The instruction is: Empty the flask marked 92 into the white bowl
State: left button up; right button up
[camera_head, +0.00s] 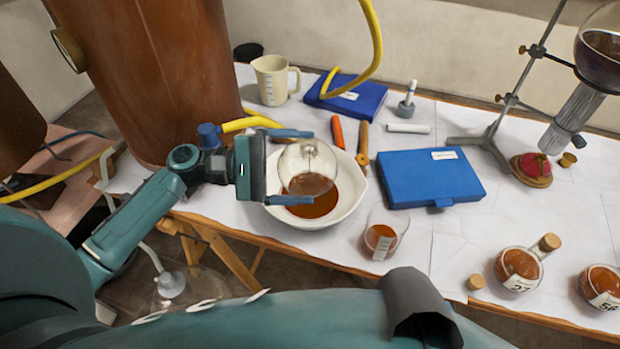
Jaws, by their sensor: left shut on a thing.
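My left gripper (308,167) comes in from the left and is shut on a clear round glass flask (308,158), one finger on each side. The flask is held over the white bowl (350,205), which stands on the table. Brownish-red liquid (318,208) lies in the bowl. The flask looks mostly clear; brown shows in its lower part, but I cannot tell if that is liquid inside or the bowl's liquid seen through the glass. No number on the held flask can be read. My right gripper is not in view.
Right of the bowl are a beaker of brown liquid (381,237) and a blue case (430,178). Corked flask 27 (518,264) and flask 56 (602,285) stand at the right front. Behind are a jug (272,80), a red-handled tool (338,132) and a retort stand (520,75).

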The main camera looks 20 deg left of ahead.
pick_arm(q)
jog(key=f+m+b, duration=0.1)
jog(key=b, duration=0.1)
jog(key=f+b, duration=0.1)
jog(key=shift+s+d+f+m+b, duration=0.1)
jog(key=shift+s+f+m+b, duration=0.05)
jog(key=shift+s+m+b, duration=0.25)
jog(key=shift+s+f+m+b, duration=0.15)
jog(key=shift+m+b, duration=0.25)
jog(key=shift+b, duration=0.05)
